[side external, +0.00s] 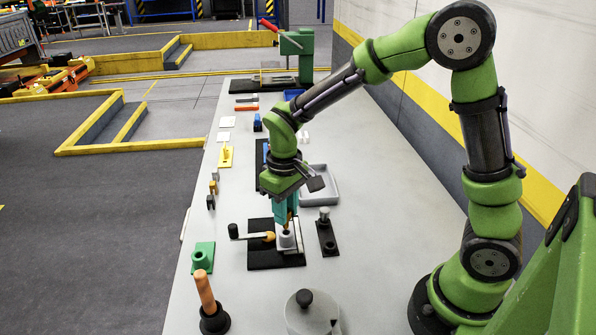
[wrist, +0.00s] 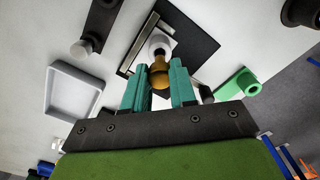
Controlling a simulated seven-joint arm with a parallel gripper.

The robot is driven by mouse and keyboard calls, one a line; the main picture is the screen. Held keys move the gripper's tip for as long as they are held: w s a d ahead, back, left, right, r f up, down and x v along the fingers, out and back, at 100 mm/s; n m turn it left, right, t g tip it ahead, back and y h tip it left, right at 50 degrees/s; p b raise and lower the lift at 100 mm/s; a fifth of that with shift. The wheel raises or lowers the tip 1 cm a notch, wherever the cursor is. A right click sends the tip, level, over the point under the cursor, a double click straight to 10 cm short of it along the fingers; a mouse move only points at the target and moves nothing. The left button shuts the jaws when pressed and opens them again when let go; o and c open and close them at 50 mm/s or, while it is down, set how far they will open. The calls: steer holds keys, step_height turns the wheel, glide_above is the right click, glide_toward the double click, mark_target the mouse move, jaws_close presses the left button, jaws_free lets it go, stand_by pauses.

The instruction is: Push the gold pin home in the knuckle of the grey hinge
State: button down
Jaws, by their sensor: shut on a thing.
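My gripper (side external: 287,222) has teal fingers pointing down at the black plate (side external: 262,259) on the bench. Its fingers (wrist: 158,82) are shut on the gold pin (wrist: 159,73), which has a rounded head. In the side view only a small bit of the pin (side external: 286,231) shows below the fingertips. The pin is at the top of the upright grey knuckle of the hinge (side external: 288,243). The knuckle shows pale and round in the wrist view (wrist: 158,42), just beyond the pin. How deep the pin sits is hidden.
A black-handled crank (side external: 234,231) with an orange hub lies left of the knuckle. A dark plate with a post (side external: 327,233) stands close at right. A grey tray (side external: 330,184) lies behind. A green holed block (side external: 202,257), a plunger (side external: 206,299) and a lidded pot (side external: 311,318) are nearer.

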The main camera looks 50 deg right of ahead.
mark_target(286, 228)
steer(key=shift+f, duration=2.05)
stand_by(1.3)
steer(key=c, duration=0.8)
jaws_free()
step_height(286, 228, up, 17)
steer(key=shift+f, duration=0.1)
steer(key=shift+s+d+r+m+t+y, duration=0.35)
steer(key=shift+s+m+t, duration=0.6)
steer(key=shift+s, duration=1.3)
steer(key=shift+s+d+r+m+t+y, duration=0.25)
steer(key=shift+s+r+m+t, duration=0.2)
steer(key=shift+s+t, duration=1.45)
steer(key=shift+s+d+r+m+t+y, duration=0.35)
steer(key=shift+s+m+t, duration=0.35)
steer(key=shift+s, duration=1.95)
